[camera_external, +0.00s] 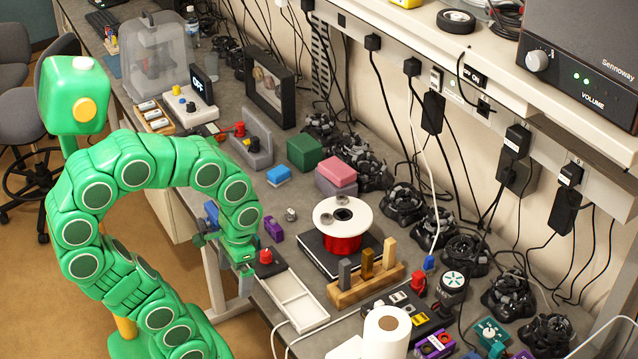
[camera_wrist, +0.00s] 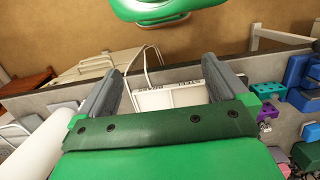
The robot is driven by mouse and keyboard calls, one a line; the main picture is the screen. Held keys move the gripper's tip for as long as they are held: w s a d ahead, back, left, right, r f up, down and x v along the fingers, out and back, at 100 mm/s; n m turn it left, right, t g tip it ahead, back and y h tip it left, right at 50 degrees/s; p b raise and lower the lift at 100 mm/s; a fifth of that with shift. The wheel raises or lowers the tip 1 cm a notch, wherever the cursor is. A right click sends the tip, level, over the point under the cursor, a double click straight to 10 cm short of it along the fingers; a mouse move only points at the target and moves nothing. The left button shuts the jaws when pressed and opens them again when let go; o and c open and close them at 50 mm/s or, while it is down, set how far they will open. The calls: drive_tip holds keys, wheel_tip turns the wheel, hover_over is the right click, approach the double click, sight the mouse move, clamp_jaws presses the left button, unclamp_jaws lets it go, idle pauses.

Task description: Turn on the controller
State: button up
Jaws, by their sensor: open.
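A small white unit with knobs (camera_external: 188,104) and an upright dark screen (camera_external: 203,87) stands at the back left of the bench in the external view. The screen seems to read "OFF"; this looks like the controller. A yellow knob and dark knobs sit on its base. My gripper (camera_external: 243,270) points down at the bench's front edge, far in front of the controller and to its right. In the wrist view my gripper (camera_wrist: 163,72) is open, with two grey fingers apart and nothing held between them. The controller is not recognisable in the wrist view.
A white compartment tray (camera_external: 294,301) lies beside my gripper and shows between the fingers in the wrist view (camera_wrist: 160,98). A red-sided spool (camera_external: 342,225), a wooden block holder (camera_external: 366,286) and coloured blocks (camera_external: 305,151) crowd the bench. Cables hang along the back.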

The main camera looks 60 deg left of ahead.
drive_tip(key=shift+s, duration=0.1)
